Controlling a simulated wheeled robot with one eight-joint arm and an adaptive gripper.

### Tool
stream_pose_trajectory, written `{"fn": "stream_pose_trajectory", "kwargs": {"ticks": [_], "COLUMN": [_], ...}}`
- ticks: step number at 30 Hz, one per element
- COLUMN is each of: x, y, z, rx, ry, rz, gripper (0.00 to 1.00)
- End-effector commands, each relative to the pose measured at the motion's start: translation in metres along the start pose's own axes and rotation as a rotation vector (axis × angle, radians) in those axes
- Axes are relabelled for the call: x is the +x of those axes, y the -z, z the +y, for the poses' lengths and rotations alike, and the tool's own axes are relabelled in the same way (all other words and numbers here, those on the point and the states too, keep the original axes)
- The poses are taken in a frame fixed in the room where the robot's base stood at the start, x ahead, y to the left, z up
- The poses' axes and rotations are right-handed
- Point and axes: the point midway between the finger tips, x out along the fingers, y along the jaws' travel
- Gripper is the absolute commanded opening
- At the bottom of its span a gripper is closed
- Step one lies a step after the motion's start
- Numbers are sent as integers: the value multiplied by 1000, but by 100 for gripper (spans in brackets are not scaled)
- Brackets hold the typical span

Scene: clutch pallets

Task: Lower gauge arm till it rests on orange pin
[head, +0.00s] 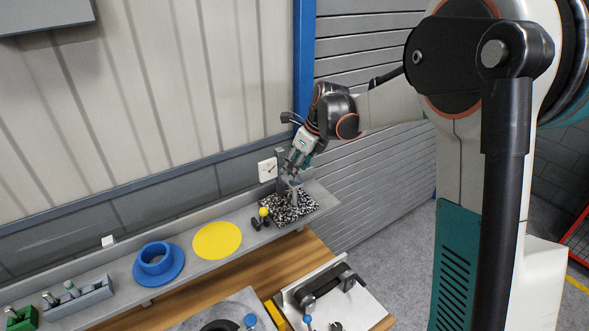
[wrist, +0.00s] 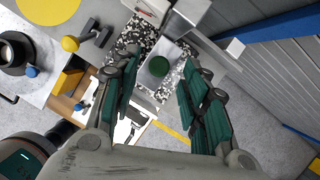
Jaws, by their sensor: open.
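A gauge stand with a black-and-white speckled base (head: 289,208) sits at the right end of the grey shelf; the speckled base also shows in the wrist view (wrist: 127,38). A white dial (head: 267,169) stands at its back. A grey block with a dark green round top (wrist: 160,66) lies between my fingers in the wrist view; I cannot tell whether it belongs to the gauge arm. My gripper (head: 293,164) is above the stand, pointing down. Its green-padded fingers (wrist: 160,88) are apart, with a gap around the block. I cannot make out the orange pin.
A yellow ball knob (head: 264,212) stands just left of the speckled base. A yellow disc (head: 217,240) and a blue flanged ring (head: 159,262) lie farther left on the shelf. The slatted wall (head: 370,150) is close behind and right of my gripper.

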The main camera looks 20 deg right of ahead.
Motion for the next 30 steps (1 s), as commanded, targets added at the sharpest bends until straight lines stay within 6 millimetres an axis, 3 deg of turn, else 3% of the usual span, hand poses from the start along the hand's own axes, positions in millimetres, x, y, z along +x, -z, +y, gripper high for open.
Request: {"fn": "stream_pose_trajectory", "kwargs": {"ticks": [9,15,27,30], "x": [-65,-92,-100,-100], "y": [1,0,1,0], "z": [0,0,0,0], "rx": [2,1,1,-12], "ry": [0,0,0,-1], "rz": [0,1,1,4], "gripper": [41,41,41,21]}}
